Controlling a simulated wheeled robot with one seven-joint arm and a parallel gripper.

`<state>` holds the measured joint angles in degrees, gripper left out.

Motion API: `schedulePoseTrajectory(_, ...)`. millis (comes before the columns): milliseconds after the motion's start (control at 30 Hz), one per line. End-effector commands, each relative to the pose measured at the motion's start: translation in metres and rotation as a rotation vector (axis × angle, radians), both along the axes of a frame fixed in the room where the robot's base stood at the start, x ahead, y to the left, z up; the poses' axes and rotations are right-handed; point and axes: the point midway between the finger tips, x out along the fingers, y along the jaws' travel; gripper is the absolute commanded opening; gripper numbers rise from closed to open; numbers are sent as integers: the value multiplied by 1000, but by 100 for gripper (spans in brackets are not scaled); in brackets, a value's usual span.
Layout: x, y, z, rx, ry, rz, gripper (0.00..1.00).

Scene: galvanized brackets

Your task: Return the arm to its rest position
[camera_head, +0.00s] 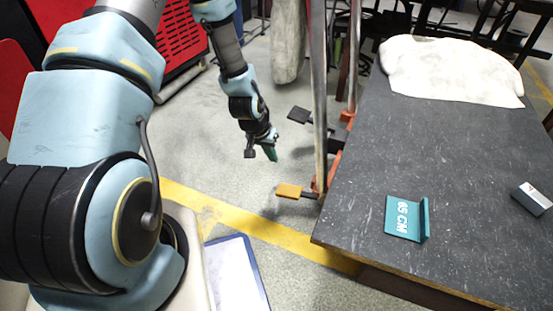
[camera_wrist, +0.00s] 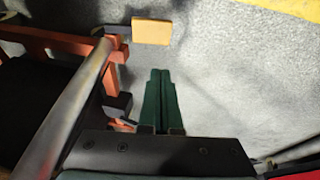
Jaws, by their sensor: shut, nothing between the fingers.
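My gripper (camera_head: 271,150) hangs at the end of my light-blue arm in the head view, over the floor to the left of the table. Its green fingers point down. In the wrist view my gripper (camera_wrist: 161,75) shows its two green fingers side by side, closed together with nothing between them. The arm is bent, with its upper part at the left of the head view and the forearm hanging near the middle.
A metal post (camera_head: 319,100) and a yellow pedal (camera_head: 289,190) stand near my gripper. Red cabinet (camera_head: 180,35) behind.

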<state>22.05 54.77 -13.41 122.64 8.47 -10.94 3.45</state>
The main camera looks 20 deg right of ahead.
Motion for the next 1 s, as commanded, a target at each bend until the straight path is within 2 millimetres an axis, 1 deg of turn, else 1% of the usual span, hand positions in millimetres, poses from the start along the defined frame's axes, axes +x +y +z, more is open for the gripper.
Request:
schedulePoseTrajectory(100,0,2,3,1,1,0,0)
schedulePoseTrajectory(567,0,2,3,1,1,1,0)
schedulePoseTrajectory(667,4,9,12,11,-3,13,0)
schedulePoseTrajectory(767,14,30,36,37,-10,48,0)
schedulePoseTrajectory(867,23,65,73,78,-15,110,0)
schedulePoseTrajectory(900,25,81,89,95,-17,139,0)
schedulePoseTrajectory(967,25,106,113,122,-15,188,0)
schedulePoseTrajectory(1000,24,122,128,137,-12,221,0)
